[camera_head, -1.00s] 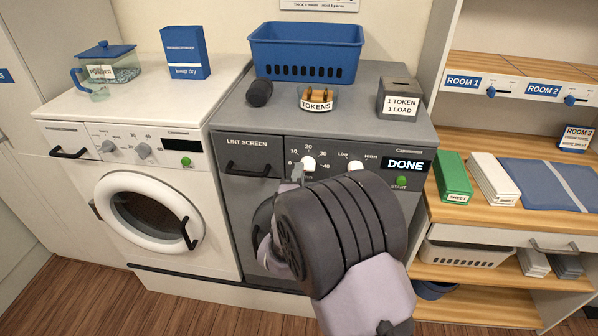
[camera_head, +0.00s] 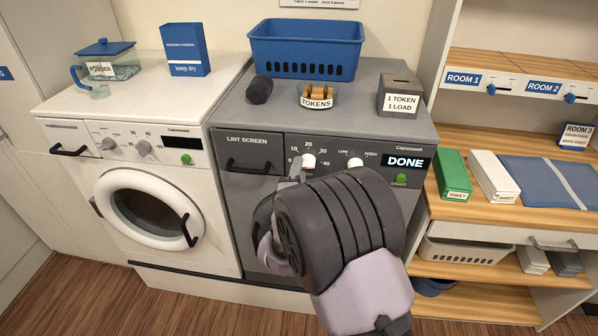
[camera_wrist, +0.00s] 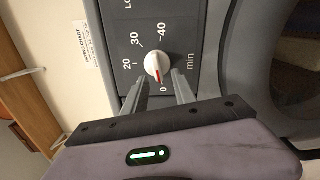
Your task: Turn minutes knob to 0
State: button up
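The minutes knob (camera_head: 308,161) is white and sits on the dark grey dryer's panel, on a dial marked in minutes. In the wrist view, the knob (camera_wrist: 157,63) shows a red pointer mark aimed at or very near the 0. My gripper (camera_wrist: 158,80) is open, with one finger on each side just in front of the knob. Both fingers look apart from it, though contact is hard to judge. In the head view, my gripper (camera_head: 297,173) is just below left of the knob, mostly hidden by my wrist. The 10 mark is hidden in the wrist view.
A second white knob (camera_head: 355,164), marked LOW to HIGH, sits to the right. The DONE display (camera_head: 405,162) and green start button (camera_head: 401,179) are farther right. The lint screen handle (camera_head: 247,166) is left. A white washer (camera_head: 125,155) stands beside the dryer.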

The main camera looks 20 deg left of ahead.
jog(key=shift+s, duration=0.1)
jog(key=p+v, duration=0.1)
jog(key=v, duration=1.6)
jog(key=shift+s, duration=0.15)
